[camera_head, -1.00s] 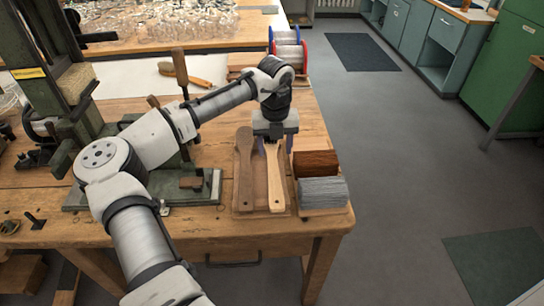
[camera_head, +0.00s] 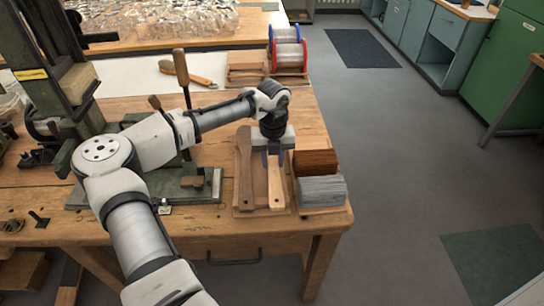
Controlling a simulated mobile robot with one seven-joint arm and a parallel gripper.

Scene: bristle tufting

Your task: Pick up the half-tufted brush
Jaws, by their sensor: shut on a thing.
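The half-tufted brush (camera_head: 277,192) is pale wood and lies lengthwise on a wooden tray (camera_head: 247,213) near the bench's front right corner. My gripper (camera_head: 275,158) points down and is shut on this brush around its middle. The far part of the brush is hidden behind my gripper, so its tufts cannot be made out. A darker wooden brush (camera_head: 244,170) lies beside it on the left, apart from my fingers.
A brown bristle bundle (camera_head: 315,162) and a grey one (camera_head: 322,190) sit close to the right of my gripper. A dark green press (camera_head: 50,75) stands at left. Wire spools (camera_head: 287,50) stand at the back.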

